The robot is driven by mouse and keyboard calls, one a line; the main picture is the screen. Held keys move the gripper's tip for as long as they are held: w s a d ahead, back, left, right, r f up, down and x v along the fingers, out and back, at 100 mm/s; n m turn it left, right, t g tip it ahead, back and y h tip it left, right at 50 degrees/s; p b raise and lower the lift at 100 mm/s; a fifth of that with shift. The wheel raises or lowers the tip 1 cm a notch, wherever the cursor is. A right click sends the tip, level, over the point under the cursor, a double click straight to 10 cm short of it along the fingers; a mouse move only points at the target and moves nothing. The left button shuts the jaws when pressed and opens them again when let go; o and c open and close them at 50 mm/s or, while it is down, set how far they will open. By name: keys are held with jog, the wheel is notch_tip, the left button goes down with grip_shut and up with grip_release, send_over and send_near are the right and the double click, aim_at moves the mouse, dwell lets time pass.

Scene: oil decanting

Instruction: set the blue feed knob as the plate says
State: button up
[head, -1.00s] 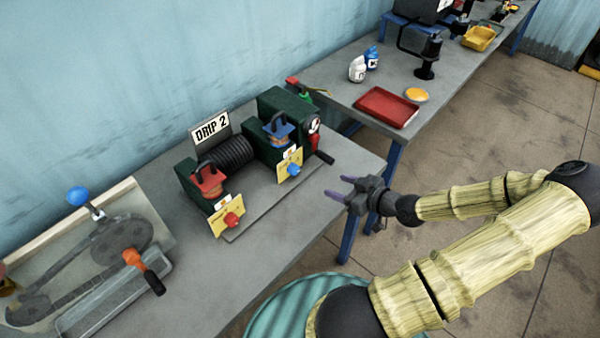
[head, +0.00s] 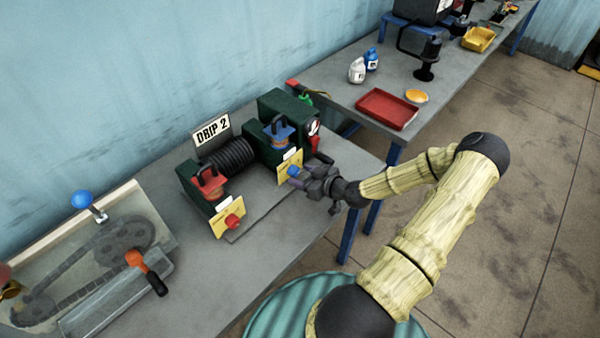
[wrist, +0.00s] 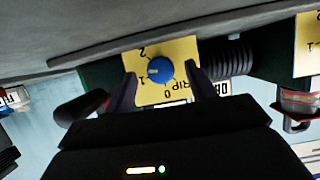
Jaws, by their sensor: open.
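The blue feed knob (wrist: 160,72) sits on a yellow dial card marked 0, 1 and 2, seen upside down in the wrist view; its white pointer mark is on the side toward the 1. The knob also shows in the head view (head: 295,170), partly beside my fingers. The plate (head: 212,131) behind the machine reads "DRIP 2". My gripper (head: 290,177) is open at the blue knob's card. In the wrist view its fingers (wrist: 163,88) stand on either side of the knob, with gaps showing; I cannot tell whether they reach around it.
A red knob (head: 232,221) on another yellow card is to the left on the same green machine. A dark handle (head: 322,158) is close to my gripper. A red tray (head: 387,109) lies on the far bench.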

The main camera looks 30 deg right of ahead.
jog(key=shift+x, duration=0.95)
jog(key=c, duration=1)
